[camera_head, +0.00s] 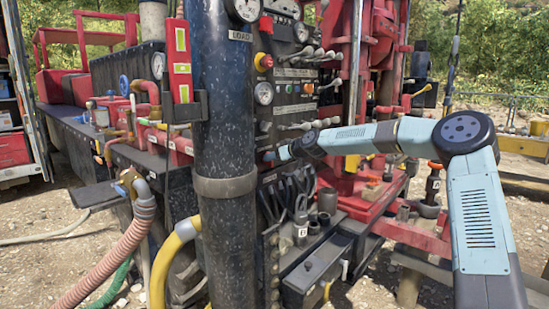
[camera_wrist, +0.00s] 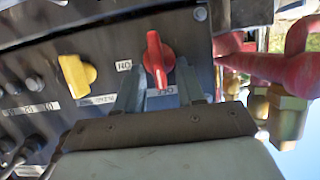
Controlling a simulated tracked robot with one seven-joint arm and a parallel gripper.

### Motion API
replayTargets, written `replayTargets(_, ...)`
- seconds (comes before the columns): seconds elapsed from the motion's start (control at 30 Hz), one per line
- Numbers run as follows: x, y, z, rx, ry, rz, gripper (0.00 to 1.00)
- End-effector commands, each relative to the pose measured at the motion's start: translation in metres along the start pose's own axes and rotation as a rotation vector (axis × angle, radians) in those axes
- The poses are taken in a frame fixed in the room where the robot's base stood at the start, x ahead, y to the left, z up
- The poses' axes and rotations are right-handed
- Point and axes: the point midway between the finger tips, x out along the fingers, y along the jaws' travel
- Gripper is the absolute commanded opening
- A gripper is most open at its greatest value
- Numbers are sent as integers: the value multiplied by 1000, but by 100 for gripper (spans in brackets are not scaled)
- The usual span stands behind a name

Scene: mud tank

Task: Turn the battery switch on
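The red rotary switch (camera_wrist: 157,55) is on the dark panel in the wrist view. Its handle stands nearly vertical in the picture, with its lower end close to a label (camera_wrist: 161,91) that seems to read OFF upside down. An upside-down ON label (camera_wrist: 124,66) lies to its left. My gripper (camera_wrist: 160,82) is open, with one finger on each side of the handle's lower part. I cannot tell whether the fingers touch it. In the head view my arm reaches to the machine's panel, and its end is mostly hidden behind the thick dark post.
A yellow knob (camera_wrist: 77,75) sits left of the red switch in the wrist view. Red pipework and brass fittings (camera_wrist: 287,112) are close on the right. In the head view the dark post (camera_head: 226,130) and a row of levers (camera_head: 310,57) crowd the panel.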

Motion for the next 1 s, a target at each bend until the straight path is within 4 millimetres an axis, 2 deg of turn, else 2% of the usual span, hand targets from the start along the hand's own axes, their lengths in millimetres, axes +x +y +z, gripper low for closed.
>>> replayTargets(0.3,2,0,0,0,0,0,38)
replayTargets(0.7,2,0,0,0,-1,0,1)
replayTargets(0.83,2,0,0,0,-1,0,0)
replayTargets(0.87,-5,7,4,3,0,3,0)
replayTargets(1.0,1,2,1,6,-1,-2,0)
